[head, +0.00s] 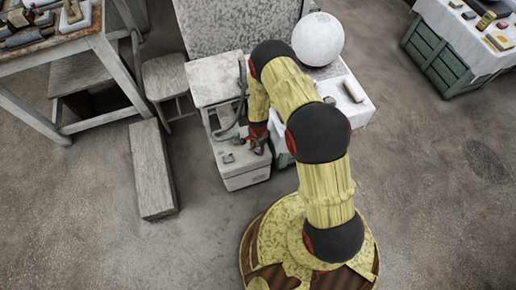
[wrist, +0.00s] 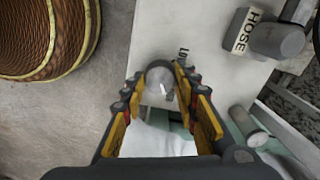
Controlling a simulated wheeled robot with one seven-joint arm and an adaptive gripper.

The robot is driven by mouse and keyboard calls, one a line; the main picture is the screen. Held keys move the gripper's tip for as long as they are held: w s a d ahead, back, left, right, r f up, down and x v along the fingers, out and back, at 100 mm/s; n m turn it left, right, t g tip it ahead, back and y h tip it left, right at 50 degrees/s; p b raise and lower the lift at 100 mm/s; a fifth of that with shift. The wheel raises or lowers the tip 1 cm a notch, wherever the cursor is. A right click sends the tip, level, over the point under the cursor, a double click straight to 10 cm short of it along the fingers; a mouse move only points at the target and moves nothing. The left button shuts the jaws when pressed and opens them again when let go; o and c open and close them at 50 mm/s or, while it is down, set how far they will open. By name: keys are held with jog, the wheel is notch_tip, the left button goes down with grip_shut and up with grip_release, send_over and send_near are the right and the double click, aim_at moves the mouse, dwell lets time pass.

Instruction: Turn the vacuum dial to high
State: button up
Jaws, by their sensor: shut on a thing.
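The vacuum unit is a pale grey box (head: 243,168) left of my arm in the head view; its pale panel fills the upper middle of the wrist view (wrist: 205,30). On the panel is a round grey dial (wrist: 158,80) with a short white mark on its face. My gripper (wrist: 156,84) has its yellow and black fingers on either side of the dial, closed on it. A partly covered label starting "LO" stands right of the dial. No high marking is readable. In the head view my gripper (head: 259,145) is at the box and the dial is hidden.
A block labelled HOSE (wrist: 241,31) with a grey cylinder is at the wrist view's upper right. In the head view, a grey hose (head: 241,95) rises behind the box, and a white sphere (head: 318,39) stands on the table behind my arm.

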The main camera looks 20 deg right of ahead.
dwell(0.4)
jog(key=o, duration=1.2)
notch_tip(320, 180, up, 12)
dwell(0.5)
